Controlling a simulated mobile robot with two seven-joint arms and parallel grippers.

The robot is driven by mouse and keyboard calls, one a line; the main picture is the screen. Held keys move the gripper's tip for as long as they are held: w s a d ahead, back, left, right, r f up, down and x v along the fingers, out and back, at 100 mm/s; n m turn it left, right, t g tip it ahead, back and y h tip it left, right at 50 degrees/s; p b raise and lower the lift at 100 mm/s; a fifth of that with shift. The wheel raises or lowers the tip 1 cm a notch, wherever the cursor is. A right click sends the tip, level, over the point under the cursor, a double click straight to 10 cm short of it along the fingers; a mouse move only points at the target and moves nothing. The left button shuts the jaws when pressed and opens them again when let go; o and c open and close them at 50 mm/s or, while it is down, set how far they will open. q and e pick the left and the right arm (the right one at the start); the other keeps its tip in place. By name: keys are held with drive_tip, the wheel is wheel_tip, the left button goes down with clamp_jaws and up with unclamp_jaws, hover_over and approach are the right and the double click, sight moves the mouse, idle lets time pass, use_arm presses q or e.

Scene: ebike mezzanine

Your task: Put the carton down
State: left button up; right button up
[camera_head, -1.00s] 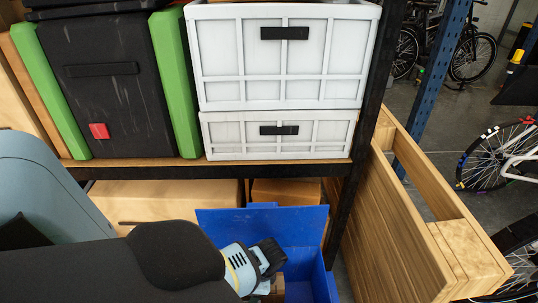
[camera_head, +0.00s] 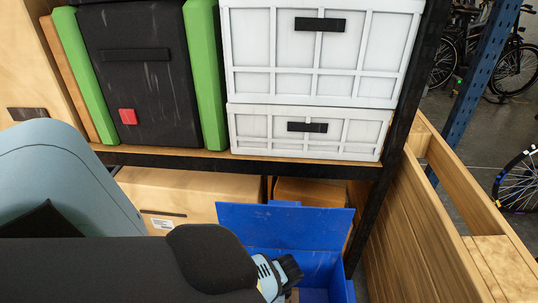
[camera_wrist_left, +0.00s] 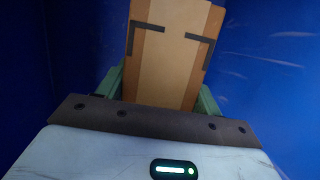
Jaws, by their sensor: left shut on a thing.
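The carton (camera_wrist_left: 168,62) is a brown box with a lighter tape band and dark corner marks, filling the upper middle of the left wrist view. My left gripper (camera_wrist_left: 162,92) is shut on it, with a green finger at each side. Blue walls surround the carton in that view. In the head view my left gripper (camera_head: 283,279) reaches down into the open blue bin (camera_head: 330,270). My forearm and the bin hide most of the carton there. I cannot tell whether the carton touches the bin floor. My right gripper is not in view.
A shelf above the bin holds white crates (camera_head: 315,85) and a black case with green sides (camera_head: 145,85). Cardboard boxes (camera_head: 185,200) lie under the shelf. A dark post (camera_head: 405,110) and a wooden crate (camera_head: 425,235) stand to the right. Bikes stand behind.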

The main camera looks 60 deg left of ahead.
use_arm(q)
wheel_tip(320, 180, down, 2)
drive_tip(key=shift+f+b, duration=0.1)
drive_tip(key=shift+b, duration=0.3)
drive_tip(key=shift+f, duration=0.15)
drive_tip(key=o, duration=1.5)
drive_tip(key=shift+s, duration=0.1)
drive_tip(key=p+v, duration=0.4)
drive_tip(key=v, duration=0.6)
drive_tip(key=shift+r, duration=0.25)
drive_tip(key=shift+p+v, duration=0.35)
drive_tip(key=shift+v, duration=0.45)
